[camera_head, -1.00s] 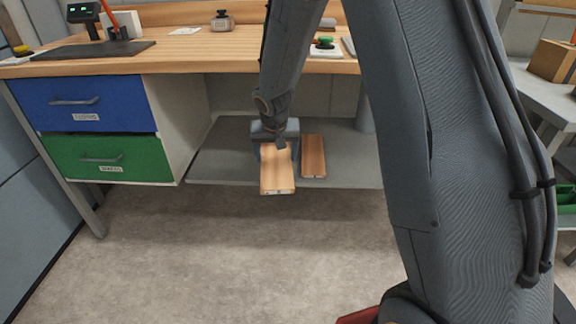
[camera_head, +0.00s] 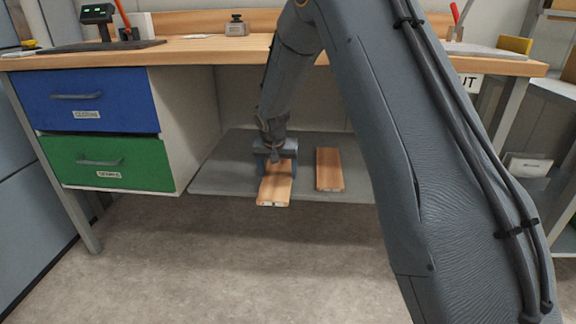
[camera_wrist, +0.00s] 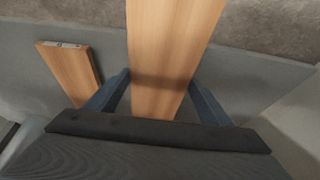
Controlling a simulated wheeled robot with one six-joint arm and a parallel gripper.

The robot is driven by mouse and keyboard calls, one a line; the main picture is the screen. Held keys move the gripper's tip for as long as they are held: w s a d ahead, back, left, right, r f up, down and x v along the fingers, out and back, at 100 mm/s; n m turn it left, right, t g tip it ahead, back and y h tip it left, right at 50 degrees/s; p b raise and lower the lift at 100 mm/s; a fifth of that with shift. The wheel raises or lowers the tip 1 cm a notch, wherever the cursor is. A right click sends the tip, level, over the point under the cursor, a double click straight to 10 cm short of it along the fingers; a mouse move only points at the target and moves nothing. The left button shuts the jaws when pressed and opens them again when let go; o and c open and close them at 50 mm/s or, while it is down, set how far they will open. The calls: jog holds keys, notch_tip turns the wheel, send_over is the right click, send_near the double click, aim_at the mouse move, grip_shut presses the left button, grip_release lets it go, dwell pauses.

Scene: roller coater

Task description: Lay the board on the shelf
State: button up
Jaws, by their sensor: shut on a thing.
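A light wooden board (camera_head: 275,188) is in my gripper (camera_head: 276,163), above the grey lower shelf (camera_head: 220,178) under the workbench. The board's near end sticks out past the shelf's front edge. In the wrist view the board (camera_wrist: 168,50) runs between the two blue fingers of my gripper (camera_wrist: 160,92), which are shut on its sides. The grey shelf (camera_wrist: 255,75) shows behind it there. I cannot tell whether the board touches the shelf or hangs just over it.
A second wooden board (camera_head: 329,169) lies on the shelf to the right, also visible in the wrist view (camera_wrist: 70,72). A blue drawer (camera_head: 85,100) and a green drawer (camera_head: 105,162) stand left of the shelf. The benchtop (camera_head: 190,52) overhangs it. Shelf space right of the second board is partly hidden by my arm.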

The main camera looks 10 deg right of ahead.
aim_at(282, 160)
jog(key=w+d+b, duration=0.1)
jog(key=w, duration=0.3)
jog(key=w+d+b, duration=0.1)
jog(key=w, duration=0.4)
jog(key=w+d+b, duration=0.2)
jog(key=w, duration=0.2)
jog(key=shift+w+d+f, duration=0.1)
jog(key=shift+w, duration=0.1)
jog(key=shift+s+f+b, duration=0.1)
jog(key=shift+f+b, duration=0.7)
jog(key=shift+f, duration=0.85)
jog(key=shift+f, duration=0.1)
jog(key=o, duration=1.3)
jog(key=shift+f, duration=0.1)
